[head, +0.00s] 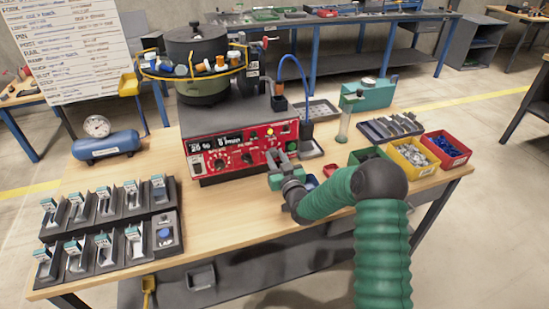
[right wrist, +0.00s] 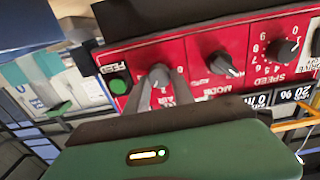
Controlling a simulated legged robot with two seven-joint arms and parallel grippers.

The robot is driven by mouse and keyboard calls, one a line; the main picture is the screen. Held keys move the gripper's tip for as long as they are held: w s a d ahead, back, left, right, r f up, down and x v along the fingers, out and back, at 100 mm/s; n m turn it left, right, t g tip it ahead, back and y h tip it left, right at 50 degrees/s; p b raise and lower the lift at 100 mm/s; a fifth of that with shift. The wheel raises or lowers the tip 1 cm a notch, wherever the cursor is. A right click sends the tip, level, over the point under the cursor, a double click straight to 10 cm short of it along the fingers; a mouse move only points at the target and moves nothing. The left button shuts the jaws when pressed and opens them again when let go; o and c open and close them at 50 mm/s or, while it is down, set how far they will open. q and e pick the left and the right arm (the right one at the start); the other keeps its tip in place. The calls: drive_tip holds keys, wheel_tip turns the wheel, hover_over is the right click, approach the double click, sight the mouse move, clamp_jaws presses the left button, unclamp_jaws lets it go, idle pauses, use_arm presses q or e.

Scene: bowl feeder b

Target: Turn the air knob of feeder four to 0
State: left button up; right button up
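The feeder has a dark bowl (head: 197,45) on a grey box with a red front panel (head: 235,150). In the right wrist view the panel (right wrist: 200,45) shows upside down, with a speed knob (right wrist: 287,50), a mode knob (right wrist: 225,64) and the air knob (right wrist: 160,73). My right gripper (head: 275,166) is at the right part of the panel. In the right wrist view its fingers (right wrist: 160,88) lie on both sides of the air knob and appear closed on it. The knob's pointer and part of its scale are hidden. My left gripper is not in view.
A green feed button (right wrist: 119,85) sits close beside the air knob. Black trays (head: 108,215) with small parts lie at the left. Bare tabletop lies in front.

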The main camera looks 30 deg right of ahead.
drive_tip(key=shift+d+f, duration=0.1)
drive_tip(key=shift+f, duration=0.05)
clamp_jaws()
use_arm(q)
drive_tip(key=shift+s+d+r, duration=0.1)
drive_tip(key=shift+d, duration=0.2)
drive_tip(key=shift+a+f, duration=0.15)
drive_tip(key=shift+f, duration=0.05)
use_arm(e)
drive_tip(key=shift+a, duration=0.2)
